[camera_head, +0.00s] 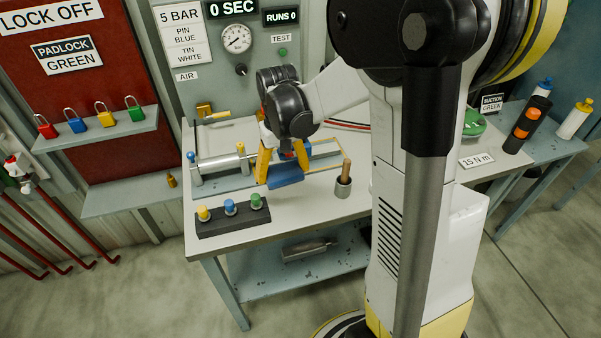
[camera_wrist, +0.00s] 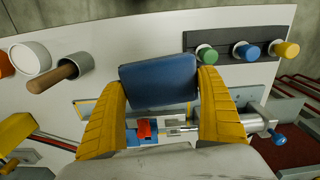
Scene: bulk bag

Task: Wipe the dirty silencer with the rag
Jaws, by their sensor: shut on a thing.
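My gripper (camera_head: 282,168) has two yellow fingers and is over the worktable. In the wrist view my gripper (camera_wrist: 158,95) is shut on a blue rectangular pad, the rag (camera_wrist: 158,82), held between the fingertips. The rag (camera_head: 286,175) also shows in the head view, in front of the fixture; I cannot tell whether it touches the table. I cannot tell for certain which part is the dirty silencer. A small brass fitting (camera_head: 204,108) sits at the panel behind the table, and another small brass piece (camera_head: 172,181) stands on the left shelf.
A silver cylinder (camera_head: 222,163) lies in the fixture left of my gripper. A dark rack (camera_head: 232,222) with yellow, blue and green caps stands at the front left. A cup (camera_head: 343,188) with a wooden handle stands to the right. Bare table lies between rack and cup.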

